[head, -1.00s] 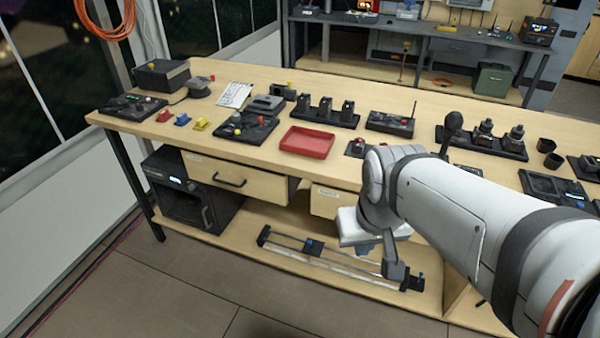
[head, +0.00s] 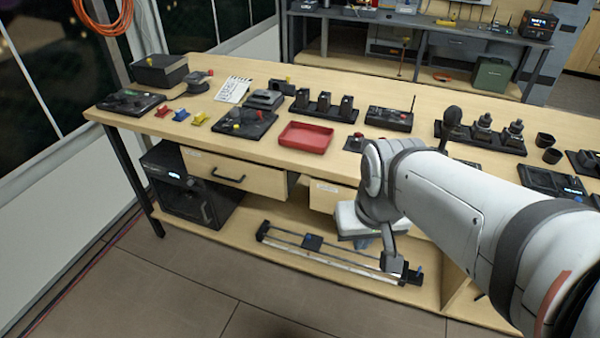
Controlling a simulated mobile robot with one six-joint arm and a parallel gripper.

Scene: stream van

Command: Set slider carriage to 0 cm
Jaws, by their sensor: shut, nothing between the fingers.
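The slider is a long pair of dark rails with a pale scale strip (head: 335,265) along its front side, lying on the lower shelf of the bench. A black end block with a blue knob (head: 414,275) is at the right end. My gripper (head: 393,266) is shut and empty, pointing down over the right part of the slider, well right of the carriage. Whether it touches the rail cannot be told. It hides part of the right end.
The wooden bench top (head: 240,148) above the slider holds a red tray (head: 305,137) and several devices. A drawer (head: 235,174) sticks out above the slider's left part. A black cabinet (head: 185,190) stands on the shelf to the left. The floor in front is clear.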

